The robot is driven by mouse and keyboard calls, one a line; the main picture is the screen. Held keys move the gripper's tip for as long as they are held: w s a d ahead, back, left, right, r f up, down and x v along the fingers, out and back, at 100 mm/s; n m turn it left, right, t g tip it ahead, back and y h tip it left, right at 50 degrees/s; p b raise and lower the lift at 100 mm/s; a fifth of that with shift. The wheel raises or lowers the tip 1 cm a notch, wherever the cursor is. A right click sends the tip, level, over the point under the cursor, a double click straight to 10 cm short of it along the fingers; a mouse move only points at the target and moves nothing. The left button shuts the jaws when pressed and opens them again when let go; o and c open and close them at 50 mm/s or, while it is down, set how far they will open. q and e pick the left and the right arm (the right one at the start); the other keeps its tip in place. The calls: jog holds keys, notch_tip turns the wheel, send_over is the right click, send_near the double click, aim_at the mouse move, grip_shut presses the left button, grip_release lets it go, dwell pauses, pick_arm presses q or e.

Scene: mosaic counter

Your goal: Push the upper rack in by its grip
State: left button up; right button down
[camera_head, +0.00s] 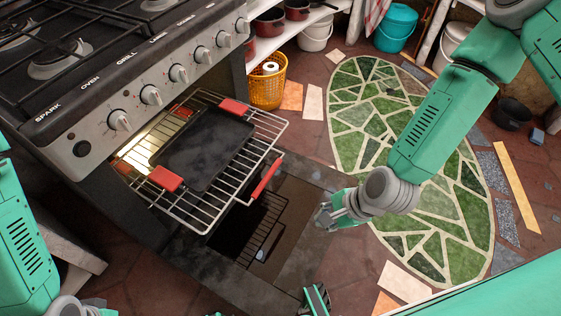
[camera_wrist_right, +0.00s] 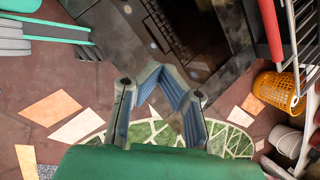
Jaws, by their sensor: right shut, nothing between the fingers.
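The upper rack (camera_head: 262,152) is a wire shelf sticking out of the oven, over the lowered door. Its red grip (camera_head: 266,180) is on the front bar; it also shows in the right wrist view (camera_wrist_right: 270,30). My right gripper (camera_head: 326,215) is shut and empty, to the right of and nearer than the grip, apart from it. Its blue-grey fingers (camera_wrist_right: 159,72) meet in the wrist view. What seems to be my left gripper (camera_head: 316,299) is cut off at the bottom edge, so its fingers cannot be judged.
A black tray (camera_head: 205,145) with red end pieces lies on the rack. The oven door (camera_head: 300,225) is lowered, its dark glass reflecting the rack. An orange basket (camera_head: 267,90) stands beyond the rack. A green mosaic oval (camera_head: 355,115) lies on the floor.

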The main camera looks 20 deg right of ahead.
pick_arm(q)
notch_tip(320, 180, up, 4)
jog(key=r+p, duration=0.1)
jog(key=p, duration=0.2)
pick_arm(e)
jog(key=w+d+r+m+t+y, duration=0.1)
jog(key=w+d+r+m+t, duration=0.1)
jog(key=w+r+m, duration=0.6)
pick_arm(q)
notch_tip(320, 180, down, 6)
jog(key=b, duration=0.4)
jog(key=shift+r+b, duration=0.2)
jog(key=shift+b, duration=0.2)
pick_arm(e)
jog(key=w+a+f+m, duration=0.1)
jog(key=w+a+f, duration=0.6)
jog(key=w+f, duration=0.1)
jog(key=shift+a+f, duration=0.4)
jog(key=shift+f, duration=0.1)
pick_arm(q)
jog(key=shift+d, duration=0.2)
pick_arm(e)
jog(key=shift+d, duration=0.1)
